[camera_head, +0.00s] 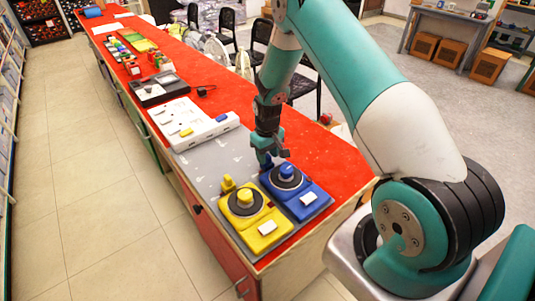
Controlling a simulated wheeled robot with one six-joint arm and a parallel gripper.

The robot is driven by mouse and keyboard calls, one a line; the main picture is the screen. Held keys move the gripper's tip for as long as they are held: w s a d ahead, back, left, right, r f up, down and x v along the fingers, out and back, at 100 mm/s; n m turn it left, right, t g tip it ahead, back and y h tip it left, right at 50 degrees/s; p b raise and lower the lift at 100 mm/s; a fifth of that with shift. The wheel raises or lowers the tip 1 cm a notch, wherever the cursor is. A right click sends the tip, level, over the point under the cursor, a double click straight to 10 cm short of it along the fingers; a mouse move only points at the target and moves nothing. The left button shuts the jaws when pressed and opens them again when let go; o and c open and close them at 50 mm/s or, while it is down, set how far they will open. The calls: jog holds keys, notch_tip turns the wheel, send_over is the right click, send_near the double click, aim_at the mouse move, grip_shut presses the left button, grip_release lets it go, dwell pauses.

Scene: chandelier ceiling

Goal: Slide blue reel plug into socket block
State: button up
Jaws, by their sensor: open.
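The blue reel (310,203) sits at the near right of the red table, with a round grey drum and a blue knob on top. My gripper (267,155) points down just behind the blue reel, with its jaws open. A small blue piece (268,166), probably the blue plug, shows right under the fingers, mostly hidden by them. I cannot tell whether the fingers touch it. The white socket block (182,116) lies further back and to the left, with a yellow patch and a blue patch on its front edge.
A yellow reel (258,232) stands left of the blue one, with its yellow plug (228,183) upright behind it. A grey mat (205,161) lies bare between the reels and the socket block. A black device (158,91) stands further back. Black chairs stand beyond the table.

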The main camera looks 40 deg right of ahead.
jog(key=shift+f, duration=0.5)
grip_shut()
